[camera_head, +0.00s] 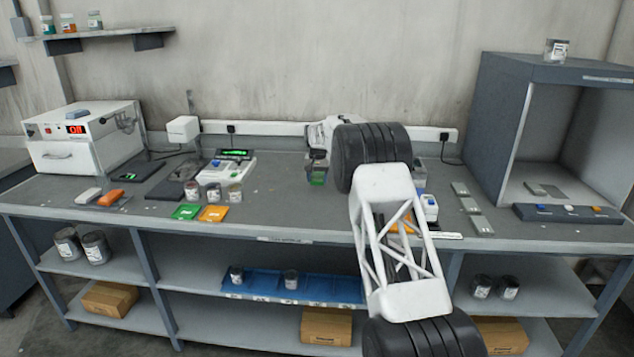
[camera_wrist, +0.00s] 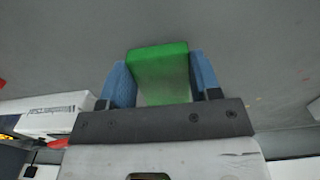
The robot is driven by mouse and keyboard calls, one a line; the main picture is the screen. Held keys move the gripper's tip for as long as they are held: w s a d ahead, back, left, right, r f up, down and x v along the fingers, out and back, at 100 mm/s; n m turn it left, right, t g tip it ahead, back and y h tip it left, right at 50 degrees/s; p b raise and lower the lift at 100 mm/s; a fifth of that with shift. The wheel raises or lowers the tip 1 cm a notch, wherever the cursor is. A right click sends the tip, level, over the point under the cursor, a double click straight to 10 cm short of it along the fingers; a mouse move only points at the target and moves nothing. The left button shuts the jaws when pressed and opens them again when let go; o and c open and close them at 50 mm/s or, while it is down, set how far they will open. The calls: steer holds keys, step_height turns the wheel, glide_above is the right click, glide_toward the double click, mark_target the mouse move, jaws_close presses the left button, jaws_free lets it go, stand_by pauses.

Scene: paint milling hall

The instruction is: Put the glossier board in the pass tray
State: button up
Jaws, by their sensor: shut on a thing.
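My gripper (camera_wrist: 162,82) is shut on a green board (camera_wrist: 160,72), with a blue finger pad on each side of it. In the head view the gripper (camera_head: 318,160) hangs near the back of the bench, and the held board (camera_head: 318,178) shows at its tips, largely hidden. A flat green board (camera_head: 187,211) and an orange board (camera_head: 213,213) lie near the bench's front edge, left of the gripper. Which board is glossier cannot be told. No tray clearly marked pass shows; my arm hides part of the bench.
Small jars (camera_head: 213,192) stand behind the flat boards, beside a white device with a green display (camera_head: 228,165). A white oven (camera_head: 85,138) is at left, and a grey booth (camera_head: 508,110) at right. Grey plates (camera_head: 470,205) lie right of my arm. A blue tray (camera_head: 262,283) is on the shelf below.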

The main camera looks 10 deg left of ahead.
steer(key=shift+s+d+r, duration=0.25)
steer(key=shift+s+d, duration=0.4)
steer(key=shift+s, duration=1.85)
steer(key=shift+s+d+r, duration=0.25)
steer(key=shift+s+d, duration=0.45)
steer(key=shift+s, duration=1.8)
steer(key=shift+s+d+r, duration=0.25)
steer(key=shift+s+d, duration=0.4)
steer(key=shift+s, duration=1.85)
steer(key=shift+a, duration=0.1)
